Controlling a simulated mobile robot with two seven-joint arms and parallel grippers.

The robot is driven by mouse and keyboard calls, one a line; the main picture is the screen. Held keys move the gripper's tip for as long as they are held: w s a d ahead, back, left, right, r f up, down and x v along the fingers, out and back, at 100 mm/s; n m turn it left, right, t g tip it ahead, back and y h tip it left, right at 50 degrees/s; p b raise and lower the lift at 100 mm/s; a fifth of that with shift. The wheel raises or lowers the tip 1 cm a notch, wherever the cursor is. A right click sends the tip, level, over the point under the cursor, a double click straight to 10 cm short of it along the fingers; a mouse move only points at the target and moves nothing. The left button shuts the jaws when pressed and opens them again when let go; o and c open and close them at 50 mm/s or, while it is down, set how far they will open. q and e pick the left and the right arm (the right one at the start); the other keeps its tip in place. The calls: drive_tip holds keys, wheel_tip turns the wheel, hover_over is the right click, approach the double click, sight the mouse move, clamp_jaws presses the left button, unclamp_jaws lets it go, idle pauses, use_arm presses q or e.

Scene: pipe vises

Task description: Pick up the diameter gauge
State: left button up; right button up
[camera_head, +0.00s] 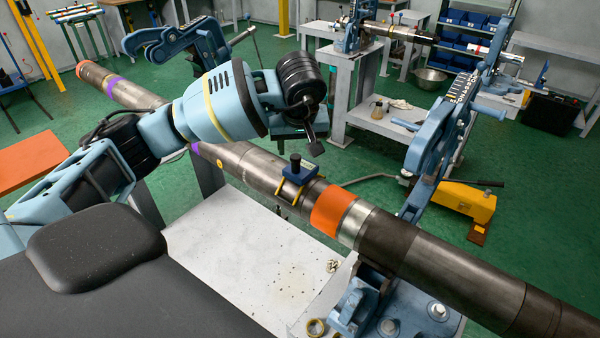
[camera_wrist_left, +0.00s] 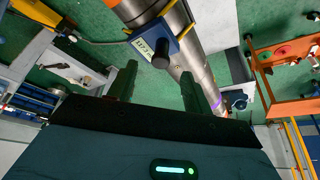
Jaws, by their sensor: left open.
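The diameter gauge (camera_head: 298,172) is a small blue block with a black knob on top and yellow legs. It sits astride the dark pipe (camera_head: 255,166), just left of the orange band. In the left wrist view the gauge (camera_wrist_left: 154,42) is at the top middle, with its small display and black knob facing the camera. My left gripper (camera_head: 312,140) is above the gauge, apart from it. In the left wrist view my left gripper (camera_wrist_left: 160,80) has its two fingers spread, with nothing between them; the knob is just beyond the fingertips. My right gripper is in neither view.
The long pipe runs diagonally, held by a blue vise (camera_head: 440,135) at right and another blue vise (camera_head: 175,40) at back left. A white table (camera_head: 235,260) with small debris lies below. A yellow box (camera_head: 465,200) is at right.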

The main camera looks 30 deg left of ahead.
sight(296, 156)
use_arm(q)
drive_tip(key=shift+x, duration=3.25)
drive_tip(key=shift+s, duration=0.1)
clamp_jaws()
